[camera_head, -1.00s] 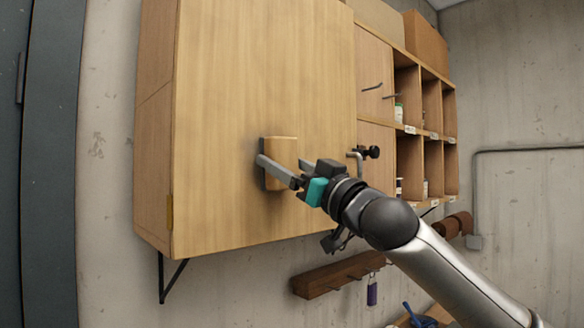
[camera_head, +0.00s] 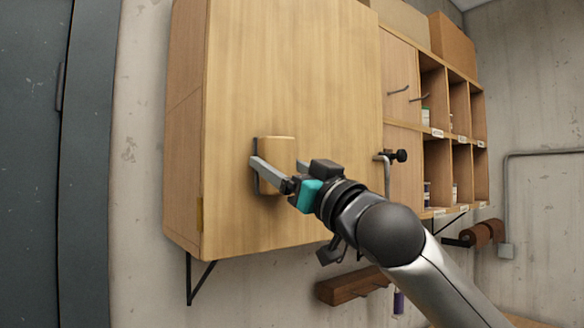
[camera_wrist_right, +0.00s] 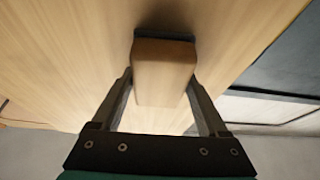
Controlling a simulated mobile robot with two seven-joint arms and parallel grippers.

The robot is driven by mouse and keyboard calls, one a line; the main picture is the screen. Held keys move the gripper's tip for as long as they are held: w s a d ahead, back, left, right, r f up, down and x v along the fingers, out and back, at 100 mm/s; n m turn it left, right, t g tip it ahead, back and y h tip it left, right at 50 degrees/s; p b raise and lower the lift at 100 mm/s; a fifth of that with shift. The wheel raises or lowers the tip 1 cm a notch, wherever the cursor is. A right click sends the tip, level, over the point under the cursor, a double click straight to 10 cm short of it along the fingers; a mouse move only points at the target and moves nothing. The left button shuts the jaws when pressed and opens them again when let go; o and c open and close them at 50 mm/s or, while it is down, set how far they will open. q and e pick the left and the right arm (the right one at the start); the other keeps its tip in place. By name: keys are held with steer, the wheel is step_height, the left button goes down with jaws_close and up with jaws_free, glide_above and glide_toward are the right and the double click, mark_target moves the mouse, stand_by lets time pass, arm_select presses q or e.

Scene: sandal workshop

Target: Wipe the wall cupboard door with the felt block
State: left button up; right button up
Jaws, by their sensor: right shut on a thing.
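The wall cupboard door (camera_head: 290,75) is a broad, light wood panel and looks shut. The felt block (camera_head: 277,152) has a wooden back and a dark grey felt face. My right gripper (camera_head: 276,170) is shut on the block and holds it against the lower left part of the door. In the right wrist view the block (camera_wrist_right: 165,70) sits between the two fingers of my gripper (camera_wrist_right: 162,95), its dark felt edge at the door surface (camera_wrist_right: 70,50). The felt's contact face is hidden. My left gripper is not in view.
Right of the door are open cubbyholes (camera_head: 432,175) with jars and labels. A dark clamp-like fitting (camera_head: 400,156) stands out near the door's right edge. A wooden peg rail (camera_head: 345,287) is on the wall below. A dark panel (camera_head: 35,170) is at the far left.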

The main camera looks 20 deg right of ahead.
mark_target(282, 149)
steer(key=shift+a+r+p, duration=0.1)
steer(key=shift+r+p, duration=1.4)
steer(key=shift+r, duration=0.15)
steer(key=shift+w+d+f+p, duration=0.15)
steer(key=shift+w+d, duration=0.45)
steer(key=shift+d, duration=1.05)
steer(key=shift+w+d+r+p, duration=0.15)
steer(key=shift+w+d, duration=0.4)
steer(key=shift+d, duration=1.1)
steer(key=shift+w+d+f+p, duration=0.2)
steer(key=shift+w+d, duration=0.4)
steer(key=shift+d, duration=1.05)
steer(key=shift+s+a+b, duration=0.3)
steer(key=shift+a+b, duration=0.1)
steer(key=shift+a, duration=0.5)
steer(key=shift+s+a+b, duration=0.2)
steer(key=shift+s+a, duration=0.15)
steer(key=shift+a, duration=0.6)
steer(key=shift+s+a+b, duration=0.15)
steer(key=shift+s+a, duration=0.15)
steer(key=shift+a, duration=0.6)
steer(key=shift+s+a, duration=0.3)
steer(key=shift+a, duration=0.45)
steer(key=shift+s+a, duration=0.25)
steer(key=shift+a, duration=0.5)
steer(key=shift+s+a, duration=0.3)
steer(key=shift+a, duration=0.45)
steer(key=shift+s, duration=0.1)
